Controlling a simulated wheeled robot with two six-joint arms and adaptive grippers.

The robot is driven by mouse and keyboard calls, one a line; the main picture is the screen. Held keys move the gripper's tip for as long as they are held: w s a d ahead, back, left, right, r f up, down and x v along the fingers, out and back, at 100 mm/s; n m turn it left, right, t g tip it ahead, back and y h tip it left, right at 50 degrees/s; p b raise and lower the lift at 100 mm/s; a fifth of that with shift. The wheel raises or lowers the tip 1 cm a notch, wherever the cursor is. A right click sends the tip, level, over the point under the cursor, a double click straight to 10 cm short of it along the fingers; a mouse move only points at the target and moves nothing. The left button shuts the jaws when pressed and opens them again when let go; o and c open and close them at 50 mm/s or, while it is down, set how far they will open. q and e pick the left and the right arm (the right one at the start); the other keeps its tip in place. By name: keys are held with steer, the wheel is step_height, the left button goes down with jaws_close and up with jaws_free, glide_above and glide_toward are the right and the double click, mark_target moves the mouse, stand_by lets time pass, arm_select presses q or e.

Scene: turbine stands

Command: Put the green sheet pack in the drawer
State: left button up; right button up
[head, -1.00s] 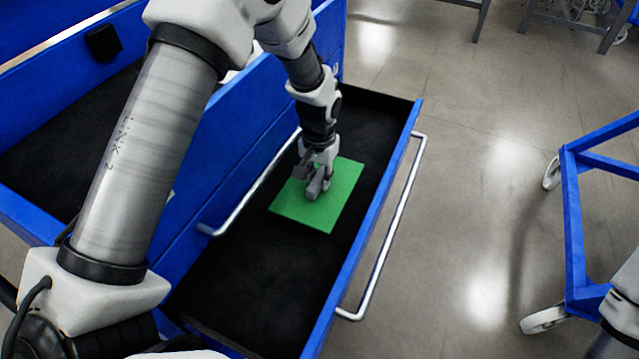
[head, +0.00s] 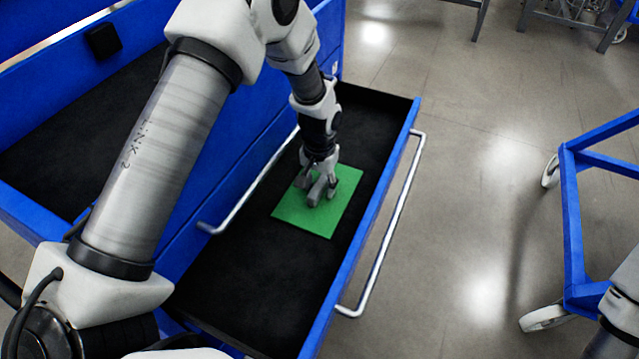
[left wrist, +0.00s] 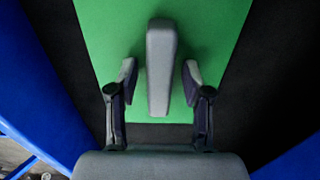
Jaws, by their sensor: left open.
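The green sheet pack (head: 337,208) lies flat inside the open drawer (head: 250,270), on its black floor. A grey bar (left wrist: 160,60) like a handle stands on the pack; it also shows in the head view (head: 316,189). My left gripper (head: 320,188) is low over the pack and open. In the left wrist view its two fingers (left wrist: 160,82) stand on either side of the bar, with a gap on each side. The gripper hides part of the pack in the head view. My right gripper is out of view.
The drawer has a blue front with a long metal handle (head: 387,220). Another metal handle (head: 250,180) is on the blue cabinet face behind. A blue wheeled frame (head: 573,220) stands at the right. Floor between is clear.

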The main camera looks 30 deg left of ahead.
mark_target(319, 183)
arm_select(q)
step_height(319, 183, up, 12)
steer(key=shift+r, duration=0.15)
